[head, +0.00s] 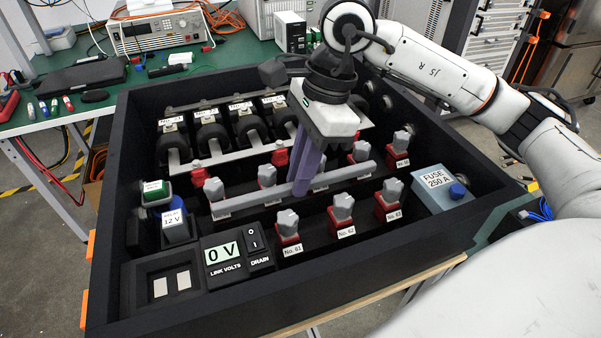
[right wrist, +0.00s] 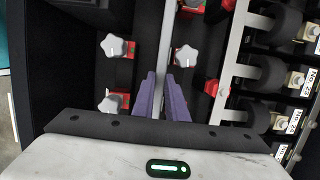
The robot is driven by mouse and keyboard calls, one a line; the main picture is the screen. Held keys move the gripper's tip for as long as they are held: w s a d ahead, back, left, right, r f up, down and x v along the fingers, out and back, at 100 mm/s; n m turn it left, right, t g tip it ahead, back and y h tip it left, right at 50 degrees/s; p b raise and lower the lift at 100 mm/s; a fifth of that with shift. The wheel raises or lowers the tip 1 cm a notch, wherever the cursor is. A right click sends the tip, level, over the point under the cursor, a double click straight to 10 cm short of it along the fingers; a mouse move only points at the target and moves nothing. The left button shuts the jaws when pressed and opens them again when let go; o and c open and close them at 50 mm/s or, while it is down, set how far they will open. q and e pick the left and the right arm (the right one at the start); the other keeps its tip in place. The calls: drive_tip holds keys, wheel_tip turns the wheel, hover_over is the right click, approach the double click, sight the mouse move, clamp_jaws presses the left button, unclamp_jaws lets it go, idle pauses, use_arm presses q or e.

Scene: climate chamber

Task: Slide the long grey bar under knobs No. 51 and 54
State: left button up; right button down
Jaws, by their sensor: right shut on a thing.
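The long grey bar (head: 240,203) lies lengthwise in the black case, between the front knob row and the middle knob row. My right gripper (head: 304,188) is shut on it near its middle, with purple fingers pointing down. In the right wrist view the bar (right wrist: 166,30) runs between the fingertips (right wrist: 160,80). Middle-row grey knobs on red bases, such as one at the left (head: 215,189) and one at the right (head: 361,152), stand just behind the bar. The bar hides most middle-row labels, so I cannot pick out No. 51 and 54. My left gripper is not in view.
Front knobs No. 61 (head: 288,224), No. 62 (head: 342,207) and No. 63 (head: 390,190) stand before the bar. Another pale bar (head: 245,155) runs behind. A fuse box (head: 440,196) stands right, a 12 V relay (head: 174,226) left. The voltage display (head: 222,254) reads 0 V.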

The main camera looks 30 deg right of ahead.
drive_tip(key=c, duration=1.7)
unclamp_jaws()
drive_tip(key=v, duration=1)
drive_tip(key=shift+r+p, duration=0.15)
drive_tip(key=shift+p, duration=0.2)
